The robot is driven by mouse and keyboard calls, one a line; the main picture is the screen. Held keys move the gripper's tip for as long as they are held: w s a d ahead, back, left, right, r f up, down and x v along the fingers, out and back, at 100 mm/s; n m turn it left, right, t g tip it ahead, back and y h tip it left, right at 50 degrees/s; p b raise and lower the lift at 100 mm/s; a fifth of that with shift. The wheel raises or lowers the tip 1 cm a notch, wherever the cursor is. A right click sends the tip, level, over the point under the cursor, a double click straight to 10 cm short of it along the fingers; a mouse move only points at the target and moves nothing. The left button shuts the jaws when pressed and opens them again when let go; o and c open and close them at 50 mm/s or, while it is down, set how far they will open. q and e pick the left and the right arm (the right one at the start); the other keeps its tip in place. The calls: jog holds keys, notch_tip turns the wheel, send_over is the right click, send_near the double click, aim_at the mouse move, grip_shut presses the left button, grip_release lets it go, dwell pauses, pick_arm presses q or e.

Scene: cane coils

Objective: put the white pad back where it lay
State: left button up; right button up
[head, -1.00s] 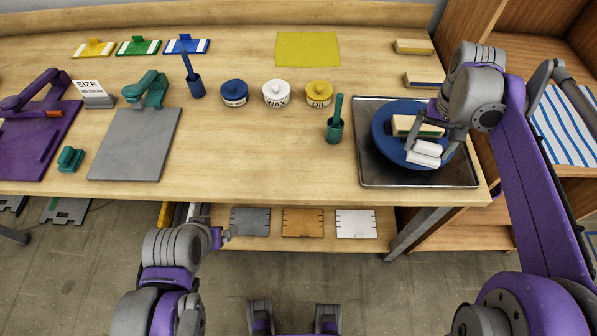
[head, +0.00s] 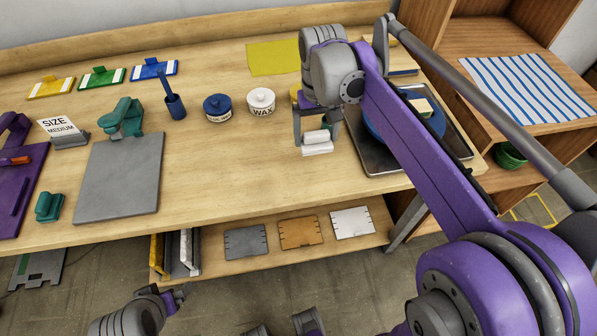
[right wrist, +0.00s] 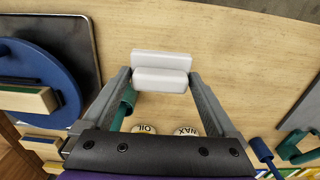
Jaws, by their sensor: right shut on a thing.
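My right gripper (head: 317,140) is shut on the white pad (head: 318,148), a small white block in two ridged parts. In the right wrist view the pad (right wrist: 161,78) sits between the two fingertips (right wrist: 162,84). It is over the wooden tabletop, left of the metal tray (head: 376,160); its exact height is hard to tell. A blue disc (head: 433,124) on the tray bears a wood-topped block (head: 420,106); my right arm hides part of both. My left gripper (head: 176,297) is low at the front left, below the table, its fingers unclear.
Blue (head: 217,107) and white (head: 261,101) jars stand behind; an oil jar (right wrist: 145,129) and a teal cup (right wrist: 124,108) are near my right gripper. A grey board (head: 118,180) lies left. Bare tabletop (head: 225,165) lies between. Flat plates (head: 300,232) lie on the lower shelf.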

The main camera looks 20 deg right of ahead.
notch_tip(320, 180, down, 10)
jog(key=shift+b, duration=0.45)
jog(key=shift+f, duration=0.1)
jog(key=o, duration=0.9)
jog(key=shift+o, duration=0.2)
